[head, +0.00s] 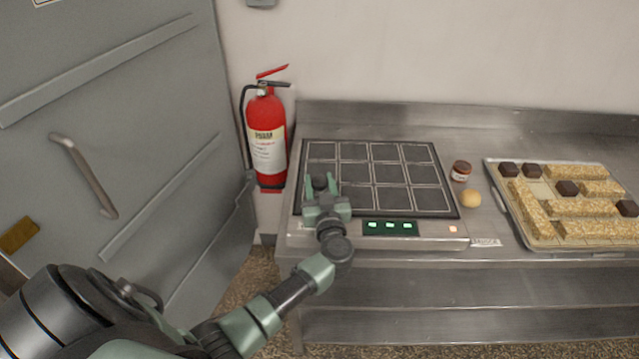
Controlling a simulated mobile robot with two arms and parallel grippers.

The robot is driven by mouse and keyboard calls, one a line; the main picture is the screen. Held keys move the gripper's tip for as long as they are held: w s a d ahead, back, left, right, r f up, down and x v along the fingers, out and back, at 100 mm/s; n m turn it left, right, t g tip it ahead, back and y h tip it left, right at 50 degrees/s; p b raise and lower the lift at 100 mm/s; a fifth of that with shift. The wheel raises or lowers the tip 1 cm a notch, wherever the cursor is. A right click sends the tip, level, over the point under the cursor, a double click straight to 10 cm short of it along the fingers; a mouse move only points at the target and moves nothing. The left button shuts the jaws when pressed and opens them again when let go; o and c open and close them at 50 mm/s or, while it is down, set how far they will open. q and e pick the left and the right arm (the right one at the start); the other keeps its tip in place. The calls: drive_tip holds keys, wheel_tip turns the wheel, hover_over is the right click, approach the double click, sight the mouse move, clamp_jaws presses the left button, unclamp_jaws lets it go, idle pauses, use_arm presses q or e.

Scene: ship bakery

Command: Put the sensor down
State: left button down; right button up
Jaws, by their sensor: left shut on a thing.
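My left gripper (321,187) is over the left part of a black gridded panel (390,172) on a steel counter. It is shut on a small dark thing, taken to be the sensor (320,181), which is mostly hidden between the fingers. I cannot tell whether the sensor touches the panel. The panel is divided into several squares by pale lines. Its front strip has green lit displays (390,227) and a small light at the right. My right gripper is not in view.
A small red jar (461,171) and a round yellowish ball (471,198) stand right of the panel. A white label (486,243) lies at the counter's front. A tray (497,187) of bars and dark cubes is at the right. A fire extinguisher (267,135) stands left.

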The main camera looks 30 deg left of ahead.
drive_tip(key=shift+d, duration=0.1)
use_arm(q)
drive_tip(key=c, duration=0.9)
unclamp_jaws()
drive_tip(key=shift+o, duration=0.4)
drive_tip(key=shift+f, duration=0.1)
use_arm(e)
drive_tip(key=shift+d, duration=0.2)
use_arm(q)
drive_tip(key=shift+d, duration=0.15)
drive_tip(key=b+v, duration=0.1)
drive_tip(key=v, duration=1)
drive_tip(key=shift+s+d, duration=0.1)
drive_tip(key=shift+s, duration=0.1)
drive_tip(key=shift+s+d, duration=0.15)
drive_tip(key=shift+s, duration=0.05)
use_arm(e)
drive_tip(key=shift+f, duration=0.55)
